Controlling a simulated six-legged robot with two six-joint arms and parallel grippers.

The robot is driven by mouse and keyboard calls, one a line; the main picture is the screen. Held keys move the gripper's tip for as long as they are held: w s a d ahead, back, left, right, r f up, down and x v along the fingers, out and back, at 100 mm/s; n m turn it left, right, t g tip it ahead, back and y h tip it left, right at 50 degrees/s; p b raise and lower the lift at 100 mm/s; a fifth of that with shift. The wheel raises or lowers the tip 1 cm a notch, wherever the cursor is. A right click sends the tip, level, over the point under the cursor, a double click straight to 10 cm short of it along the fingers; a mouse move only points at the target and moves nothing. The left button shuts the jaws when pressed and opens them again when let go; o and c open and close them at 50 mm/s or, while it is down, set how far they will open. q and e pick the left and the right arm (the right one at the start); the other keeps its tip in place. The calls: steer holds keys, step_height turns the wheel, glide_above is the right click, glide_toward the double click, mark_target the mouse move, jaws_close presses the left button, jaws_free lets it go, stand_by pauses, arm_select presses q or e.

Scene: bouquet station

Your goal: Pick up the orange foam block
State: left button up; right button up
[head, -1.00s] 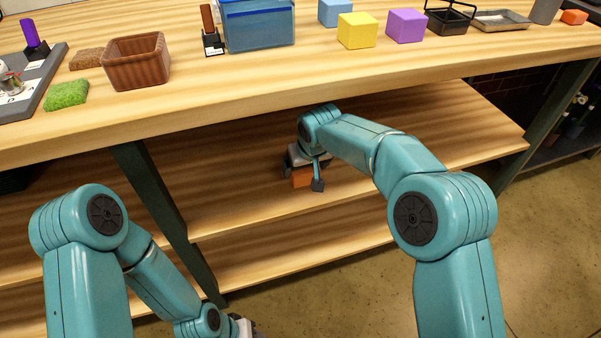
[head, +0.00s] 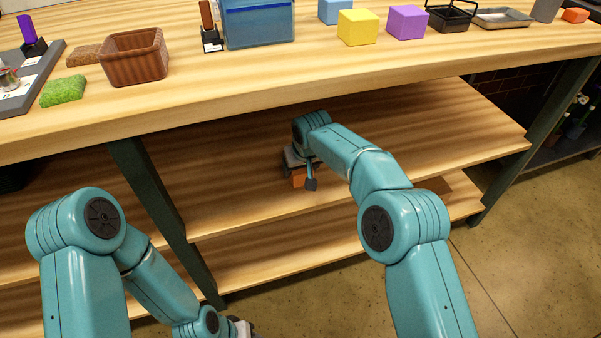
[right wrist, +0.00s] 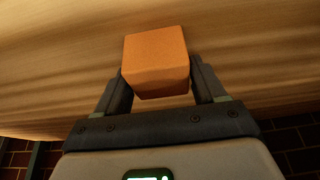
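The orange foam block (head: 298,178) is on the wooden shelf below the worktop, partly hidden by my right gripper in the head view. My right gripper (head: 303,178) reaches in under the worktop at the block. In the right wrist view the block (right wrist: 156,62) stands between the two fingers of my right gripper (right wrist: 157,75). The fingers flank its sides, with a narrow gap showing at the right; whether the left finger touches cannot be told. My left gripper (head: 243,329) shows only in part at the bottom edge, and its fingers are hidden.
The worktop (head: 250,84) overhangs the shelf (head: 430,125). A dark table leg (head: 165,205) stands left of the block. On top are a brown basket (head: 135,60), a green sponge (head: 63,91), a blue bin (head: 258,28), yellow (head: 358,28) and purple (head: 407,23) cubes. The shelf right of the block is clear.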

steer(key=c, duration=0.5)
steer(key=shift+o, duration=0.2)
steer(key=shift+r, duration=0.1)
steer(key=shift+r, duration=0.3)
step_height(320, 180, up, 3)
steer(key=shift+r+p, duration=0.1)
steer(key=shift+p, duration=1)
steer(key=s+d, duration=0.3)
steer(key=s, duration=0.5)
steer(key=s+d, duration=0.2)
steer(key=s, duration=0.6)
steer(key=s+d+r+m+h, duration=0.1)
steer(key=d+r+m, duration=0.1)
steer(key=d+r, duration=0.35)
steer(key=s+d+r+m, duration=0.2)
steer(key=d+r, duration=0.1)
steer(key=d, duration=0.6)
step_height(320, 180, up, 19)
steer(key=s+p, duration=0.2)
steer(key=p, duration=2.5)
steer(key=shift+f, duration=0.15)
